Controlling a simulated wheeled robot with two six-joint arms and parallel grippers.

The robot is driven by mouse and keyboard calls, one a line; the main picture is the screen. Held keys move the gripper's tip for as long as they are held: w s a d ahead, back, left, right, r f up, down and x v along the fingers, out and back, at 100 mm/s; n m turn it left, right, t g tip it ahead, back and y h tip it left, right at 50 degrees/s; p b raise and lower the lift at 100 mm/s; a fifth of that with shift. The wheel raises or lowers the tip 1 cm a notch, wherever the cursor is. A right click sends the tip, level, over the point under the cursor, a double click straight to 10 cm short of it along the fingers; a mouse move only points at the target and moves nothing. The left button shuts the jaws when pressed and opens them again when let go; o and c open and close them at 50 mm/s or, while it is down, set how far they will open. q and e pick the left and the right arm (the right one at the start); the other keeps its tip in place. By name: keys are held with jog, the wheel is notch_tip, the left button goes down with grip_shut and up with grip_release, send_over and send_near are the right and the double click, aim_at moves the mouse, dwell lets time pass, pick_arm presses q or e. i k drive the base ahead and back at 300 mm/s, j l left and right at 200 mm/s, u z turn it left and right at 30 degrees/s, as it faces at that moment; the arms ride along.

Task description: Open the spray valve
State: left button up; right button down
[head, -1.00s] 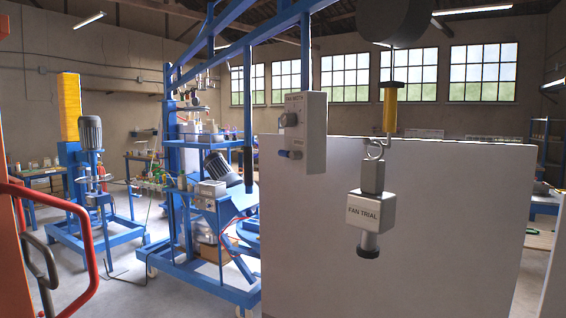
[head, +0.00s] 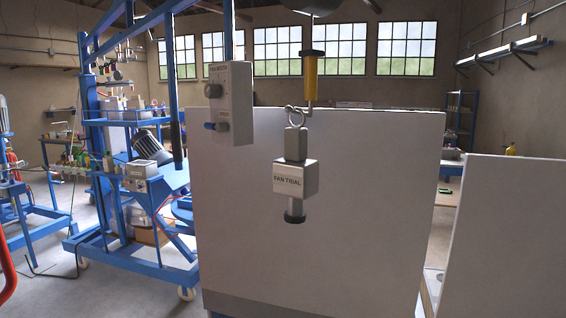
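No part is plainly marked as the spray valve. A grey control box (head: 237,100) with a small label hangs from the blue frame, left of centre. It carries a round grey knob (head: 213,90) and, below it, a blue-tipped handle (head: 212,126) on its left face. A grey block marked FAN TRIAL (head: 295,178) hangs by a hook from a yellow cylinder (head: 311,78), with a dark-ended nozzle (head: 295,212) underneath. Neither of my grippers is in view.
A large white panel (head: 360,220) stands behind the hanging block. Another white panel (head: 510,240) is at the right. Blue wheeled machinery (head: 125,262) stands at the left. Open floor (head: 85,295) shows at the lower left.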

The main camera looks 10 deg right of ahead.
aim_at(219, 127)
jog(key=i+j+z, duration=0.2)
jog(key=j, duration=0.25)
jog(key=i+j+z, duration=0.15)
jog(key=j, duration=0.3)
jog(key=i+j+z, duration=0.2)
jog(key=j, duration=0.25)
jog(key=j+z, duration=0.2)
jog(key=j, duration=0.3)
